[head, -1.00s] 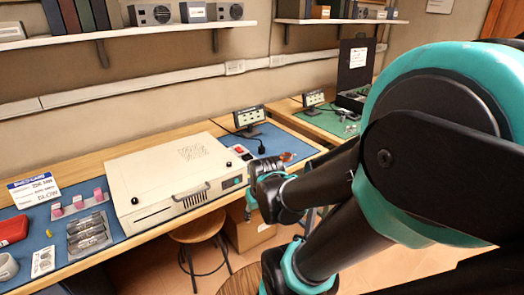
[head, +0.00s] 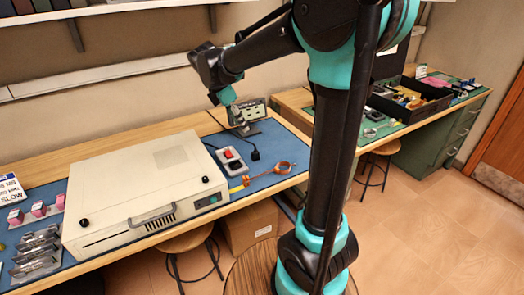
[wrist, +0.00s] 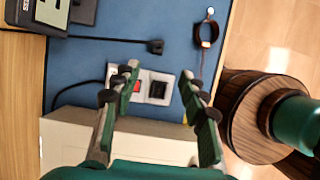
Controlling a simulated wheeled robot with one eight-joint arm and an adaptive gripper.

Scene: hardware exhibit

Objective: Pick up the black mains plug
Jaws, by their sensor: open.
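The black mains plug (head: 256,155) lies on the blue mat at the end of a black cable, to the right of a white socket panel (head: 240,168). In the wrist view the plug (wrist: 156,46) lies beyond my fingertips, near the middle top. My gripper (wrist: 160,76) is open and empty, its two green-and-black fingers spread to either side of the panel. The panel has a red switch and a black socket. In the head view my gripper (head: 235,112) hangs above the mat in front of the small display; its fingers are hard to make out there.
A beige case (head: 145,185) stands left of the panel. A small display (head: 247,113) stands behind, and an orange wrist strap (head: 282,167) lies to the right. A round wooden stool (head: 190,240) is below the bench edge.

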